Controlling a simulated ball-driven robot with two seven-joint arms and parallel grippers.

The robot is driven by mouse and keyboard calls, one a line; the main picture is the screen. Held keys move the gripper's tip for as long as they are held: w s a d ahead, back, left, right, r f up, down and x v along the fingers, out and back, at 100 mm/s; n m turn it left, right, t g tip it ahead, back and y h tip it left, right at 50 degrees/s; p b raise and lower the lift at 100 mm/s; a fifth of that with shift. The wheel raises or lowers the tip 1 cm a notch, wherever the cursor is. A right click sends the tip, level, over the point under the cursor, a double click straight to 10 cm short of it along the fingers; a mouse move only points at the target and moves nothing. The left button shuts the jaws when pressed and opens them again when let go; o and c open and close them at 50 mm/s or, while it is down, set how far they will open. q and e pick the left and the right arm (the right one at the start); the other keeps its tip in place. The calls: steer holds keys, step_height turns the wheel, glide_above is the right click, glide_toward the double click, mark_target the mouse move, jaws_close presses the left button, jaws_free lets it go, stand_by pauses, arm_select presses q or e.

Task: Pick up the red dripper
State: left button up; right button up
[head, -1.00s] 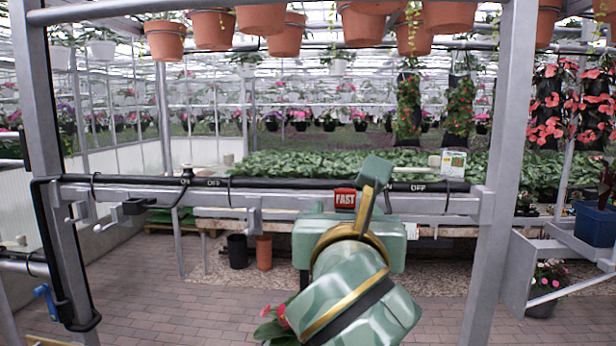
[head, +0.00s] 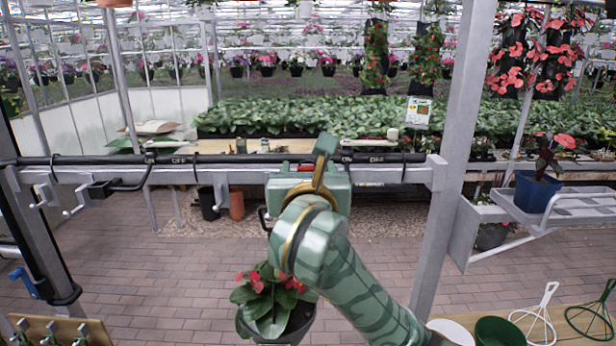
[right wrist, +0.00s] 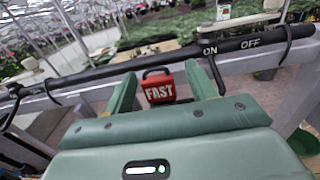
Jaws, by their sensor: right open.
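The red dripper (right wrist: 159,90) is a small red block marked FAST, with a black loop on top. In the right wrist view it sits at the black pipe (right wrist: 90,77), left of the ON and OFF marks. In the head view only a red sliver of the dripper (head: 298,167) shows above my right gripper (head: 312,185), which hides the rest. My right gripper is open, and in the right wrist view its two green fingers (right wrist: 160,72) show on either side of the dripper. Whether they touch it cannot be told. My left gripper is not in view.
A grey rail (head: 390,174) runs behind my gripper, with a grey post (head: 456,150) to the right. A potted red-flowered plant (head: 268,305) is below. A wooden table with a green pot (head: 500,331) and wire stands is at lower right.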

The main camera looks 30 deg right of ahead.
steer(key=shift+a, duration=0.15)
steer(key=c, duration=0.9)
steer(key=shift+o, duration=0.2)
step_height(320, 180, up, 10)
steer(key=shift+r, duration=0.1)
